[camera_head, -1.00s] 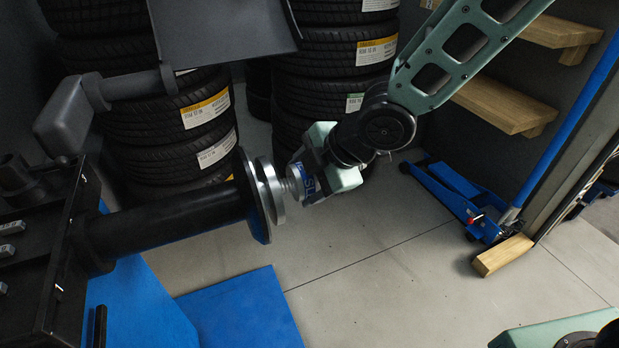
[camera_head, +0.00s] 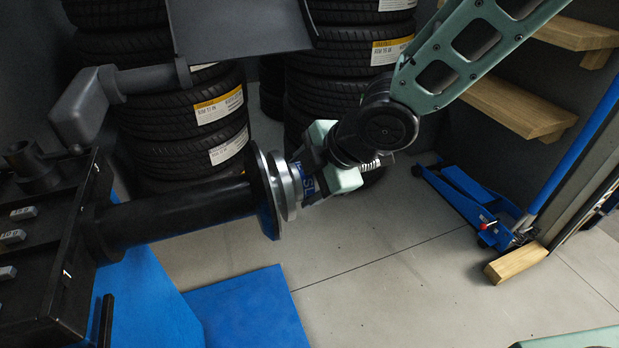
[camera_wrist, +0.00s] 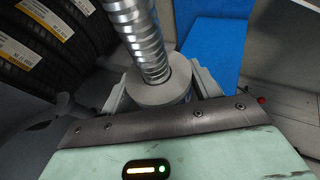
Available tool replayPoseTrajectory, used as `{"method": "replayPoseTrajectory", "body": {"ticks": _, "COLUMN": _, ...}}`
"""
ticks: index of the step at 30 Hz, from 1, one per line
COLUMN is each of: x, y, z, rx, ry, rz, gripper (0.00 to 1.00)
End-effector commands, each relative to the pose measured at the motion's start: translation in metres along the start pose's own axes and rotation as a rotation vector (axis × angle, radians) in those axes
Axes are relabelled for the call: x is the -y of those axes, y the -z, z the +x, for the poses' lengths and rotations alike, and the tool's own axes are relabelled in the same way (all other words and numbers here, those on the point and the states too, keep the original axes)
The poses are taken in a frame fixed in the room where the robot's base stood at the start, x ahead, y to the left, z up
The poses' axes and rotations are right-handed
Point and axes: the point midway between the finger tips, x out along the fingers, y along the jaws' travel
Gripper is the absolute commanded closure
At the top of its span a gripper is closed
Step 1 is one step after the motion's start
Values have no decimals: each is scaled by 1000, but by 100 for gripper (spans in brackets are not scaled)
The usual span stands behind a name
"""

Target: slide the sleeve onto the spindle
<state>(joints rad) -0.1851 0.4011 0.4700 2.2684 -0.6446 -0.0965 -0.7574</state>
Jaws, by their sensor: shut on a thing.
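The spindle is a silver threaded rod (camera_wrist: 146,40) in the wrist view. It passes through the sleeve, a short grey cylinder (camera_wrist: 162,92), which is around it. My gripper (camera_wrist: 163,93) is shut on the sleeve, a finger on either side. In the head view my gripper (camera_head: 308,183) is close to the silver hub (camera_head: 287,187) and round flange (camera_head: 266,195) at the end of the black shaft (camera_head: 180,215). Threaded spindle (camera_head: 370,163) shows beyond my gripper on the right. The sleeve is mostly hidden by my gripper there.
Stacked tyres (camera_head: 185,115) stand behind the shaft. A grey hood panel (camera_head: 240,25) hangs above it. A blue floor mat (camera_head: 250,315) lies below. A blue jack (camera_head: 470,195) and wooden shelves (camera_head: 515,100) are at the right. The floor between is clear.

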Motion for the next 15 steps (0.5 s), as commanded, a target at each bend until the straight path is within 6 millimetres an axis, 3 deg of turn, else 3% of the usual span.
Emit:
{"method": "replayPoseTrajectory", "body": {"ticks": 12, "x": -1, "y": 10, "z": 4, "rx": 0, "ry": -2, "rz": -1, "gripper": 63}}
{"method": "replayPoseTrajectory", "body": {"ticks": 13, "x": -1, "y": 10, "z": 4, "rx": 0, "ry": -2, "rz": -1, "gripper": 36}}
{"method": "replayPoseTrajectory", "body": {"ticks": 15, "x": -1, "y": 9, "z": 3, "rx": 0, "ry": -2, "rz": 0, "gripper": 16}}
